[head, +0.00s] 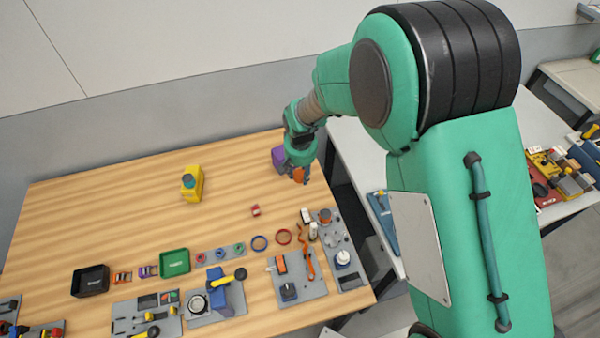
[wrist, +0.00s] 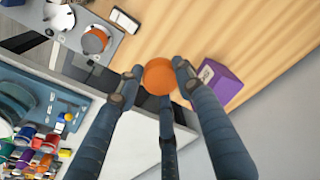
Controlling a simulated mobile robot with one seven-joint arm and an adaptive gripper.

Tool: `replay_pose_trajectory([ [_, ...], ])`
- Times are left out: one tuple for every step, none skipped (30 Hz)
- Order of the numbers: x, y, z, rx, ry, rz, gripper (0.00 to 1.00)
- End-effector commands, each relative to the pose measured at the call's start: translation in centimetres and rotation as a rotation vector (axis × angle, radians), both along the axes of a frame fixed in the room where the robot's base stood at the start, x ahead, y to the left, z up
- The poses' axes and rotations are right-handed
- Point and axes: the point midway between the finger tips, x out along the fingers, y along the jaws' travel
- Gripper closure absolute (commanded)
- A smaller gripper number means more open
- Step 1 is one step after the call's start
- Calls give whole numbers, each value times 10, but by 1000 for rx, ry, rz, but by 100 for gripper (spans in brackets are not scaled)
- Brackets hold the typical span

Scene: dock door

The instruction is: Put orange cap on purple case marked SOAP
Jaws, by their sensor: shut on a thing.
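My gripper (head: 299,165) is shut on the orange cap (wrist: 159,76), whose round top shows between the fingertips in the wrist view. In the head view the cap (head: 299,175) is at the gripper's lower end, near the table's right edge. The purple case (head: 278,158) stands on the table just left of and behind the gripper, partly hidden by it. In the wrist view the case (wrist: 219,84) is right of the cap, and a pale mark shows on its side, too small to read. I cannot tell the cap's height above the table.
A yellow container (head: 193,184) stands left of the case. A small red item (head: 256,210) lies in front. Grey boards with fittings, rings, a green tray (head: 174,262) and a black tray (head: 90,281) line the front. A gap separates this wooden table (head: 110,200) from the white bench at right.

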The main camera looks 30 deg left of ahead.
Motion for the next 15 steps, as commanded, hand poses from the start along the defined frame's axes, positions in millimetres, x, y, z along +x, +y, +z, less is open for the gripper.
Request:
replay_pose_trajectory([
  [0, 0, 0, 0, 0, 0, 85],
  [0, 0, 0, 0, 0, 0, 85],
  [0, 0, 0, 0, 0, 0, 85],
  [0, 0, 0, 0, 0, 0, 85],
  [0, 0, 0, 0, 0, 0, 85],
  [0, 0, 0, 0, 0, 0, 85],
  [1, 1, 1, -1, 1, 1, 85],
  [1, 1, 1, -1, 1, 1, 85],
  [2, 2, 1, -1, 2, 2, 85],
  [3, 3, 2, -1, 2, 2, 85],
  [4, 4, 2, -2, 2, 3, 85],
  [5, 5, 3, -3, 4, 5, 85],
  [6, 6, 3, -4, 5, 6, 85],
  [8, 8, 3, -5, 5, 7, 85],
  [10, 10, 4, -5, 6, 8, 85],
])
